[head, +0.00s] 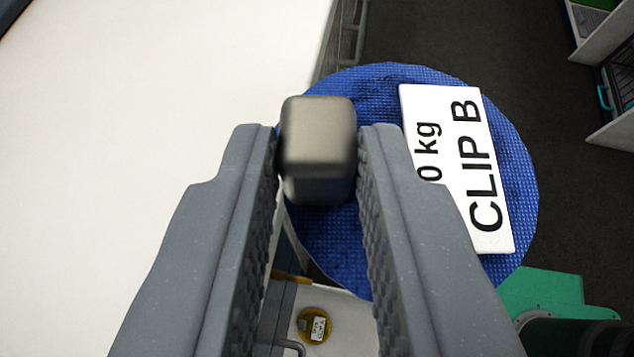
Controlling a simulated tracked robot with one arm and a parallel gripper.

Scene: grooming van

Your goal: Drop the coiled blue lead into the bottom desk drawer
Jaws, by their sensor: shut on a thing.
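The coiled blue lead (345,245) is a round, flat, blue woven disc with a white label (458,165) reading "0 kg" and "CLIP B", partly covered by the right finger. A grey metal block (318,140) stands up from its left part. My gripper (318,160) is shut on this block, one finger on each side, and the disc hangs below and to the right. Below, between the fingers, a pale surface (345,318) holds a small yellow round thing (315,325) with a label. I cannot tell whether this is the bottom desk drawer.
A broad white surface (150,90) fills the left, its edge running close beside the lead. Dark floor (560,170) lies open to the right. White shelving with a wire crate (615,85) stands at the far right. A green piece (555,292) is at lower right.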

